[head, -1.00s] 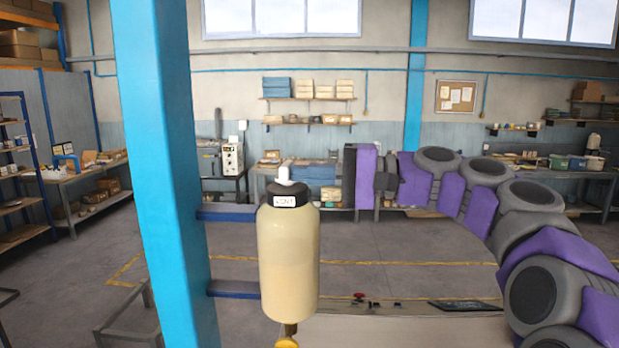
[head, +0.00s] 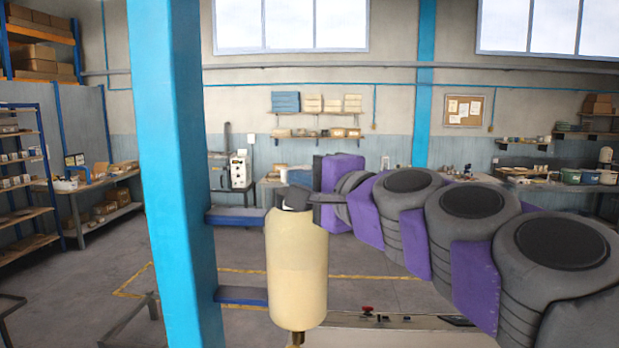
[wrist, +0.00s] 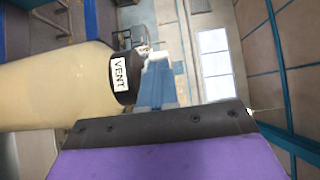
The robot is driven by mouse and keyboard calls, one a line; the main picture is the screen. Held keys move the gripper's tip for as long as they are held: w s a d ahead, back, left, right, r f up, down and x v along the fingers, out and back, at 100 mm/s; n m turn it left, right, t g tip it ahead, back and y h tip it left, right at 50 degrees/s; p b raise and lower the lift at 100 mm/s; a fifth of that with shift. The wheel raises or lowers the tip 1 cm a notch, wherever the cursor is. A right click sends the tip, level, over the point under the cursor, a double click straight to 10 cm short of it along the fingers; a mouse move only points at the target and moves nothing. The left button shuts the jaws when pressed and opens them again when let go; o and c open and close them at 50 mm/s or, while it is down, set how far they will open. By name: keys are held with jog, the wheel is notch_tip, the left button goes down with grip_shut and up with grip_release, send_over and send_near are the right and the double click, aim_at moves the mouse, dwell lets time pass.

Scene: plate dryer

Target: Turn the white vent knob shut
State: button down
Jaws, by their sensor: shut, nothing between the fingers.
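A cream canister (head: 297,262) is held upright beside the blue post. Its black cap with the VENT label (wrist: 119,74) shows in the wrist view. The white vent knob (wrist: 148,52) shows at the end of that cap, partly covered by my gripper. My gripper (head: 297,199) is at the top of the canister in the head view and hides the knob there. In the wrist view, the fingers of my gripper (wrist: 157,72) are together beside the cap, close to the knob. I cannot tell whether they touch it.
The blue post (head: 172,180) stands just left of the canister, with dark blue brackets (head: 237,217) reaching toward it. A panel with a red button (head: 367,310) lies below and to the right. Open floor lies behind, with workbenches along the walls.

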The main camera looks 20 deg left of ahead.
aim_at(283, 176)
jog(key=shift+s+a+r+m+t+h+p, duration=0.15)
jog(key=shift+a+m+t+h+p, duration=0.05)
jog(key=shift+m+t+h+p, duration=0.25)
jog(key=shift+s+a+r+m+t+h+p, duration=0.1)
jog(key=shift+s+a+m+t+h+p, duration=0.1)
jog(key=shift+m+t+h+p, duration=0.25)
jog(key=m+t+h+p, duration=0.1)
jog(key=h, duration=0.1)
jog(key=a+m+t+h+p, duration=0.1)
jog(key=m+t+p, duration=0.1)
jog(key=shift+f+h+p, duration=0.15)
jog(key=shift+h+p, duration=0.15)
jog(key=shift+h, duration=0.1)
jog(key=shift+a+h, duration=0.1)
jog(key=shift+h, duration=0.2)
jog(key=shift+m+t+p, duration=0.3)
jog(key=shift+p, duration=0.1)
jog(key=shift+a+p, duration=0.2)
jog(key=shift+p, duration=0.15)
jog(key=shift+s+a+p, duration=0.1)
jog(key=shift+a+p, duration=0.15)
jog(key=shift+p, duration=0.45)
jog(key=shift+d, duration=0.1)
